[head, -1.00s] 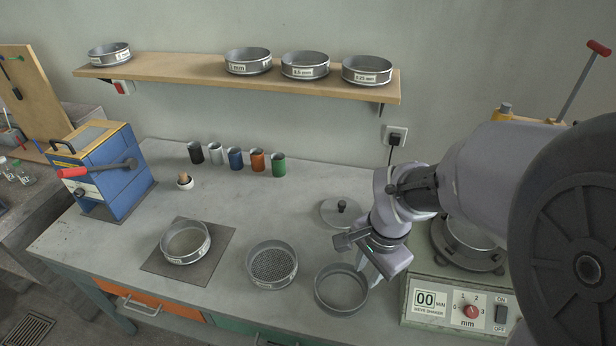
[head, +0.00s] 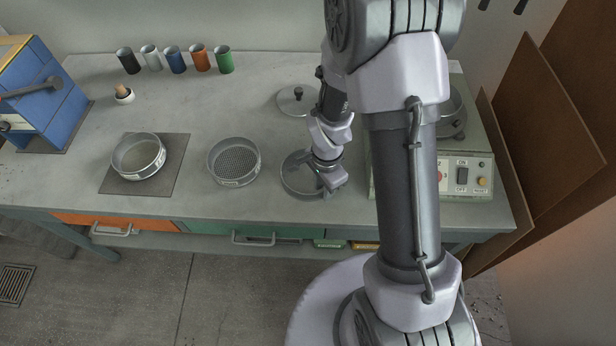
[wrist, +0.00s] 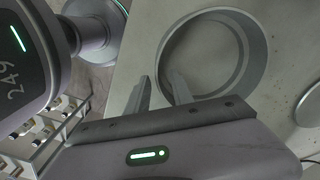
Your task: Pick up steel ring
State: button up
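The steel ring (head: 284,180) lies on the bench, right of the mesh sieve, and looks like a plain metal hoop. It also shows in the wrist view (wrist: 258,62), with bare grey surface visible through it. My gripper (head: 322,188) is low over the ring's right side in the head view, and my wrist covers part of that side. In the wrist view my gripper's two fingers (wrist: 159,82) are apart with a clear gap. The right finger overlaps the near part of the ring's wall and the left finger is outside it. I cannot tell whether they touch it.
A mesh sieve (head: 234,162) stands close left of the ring. Another sieve (head: 138,156) sits on a dark mat (head: 177,172). A lid with a knob (head: 298,101) lies behind the ring. The sieve shaker (head: 452,180) stands to the right. Several coloured cups (head: 200,58) line the back.

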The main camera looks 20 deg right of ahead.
jog(key=shift+f, duration=0.45)
jog(key=shift+r, duration=0.1)
grip_shut()
dwell(1.0)
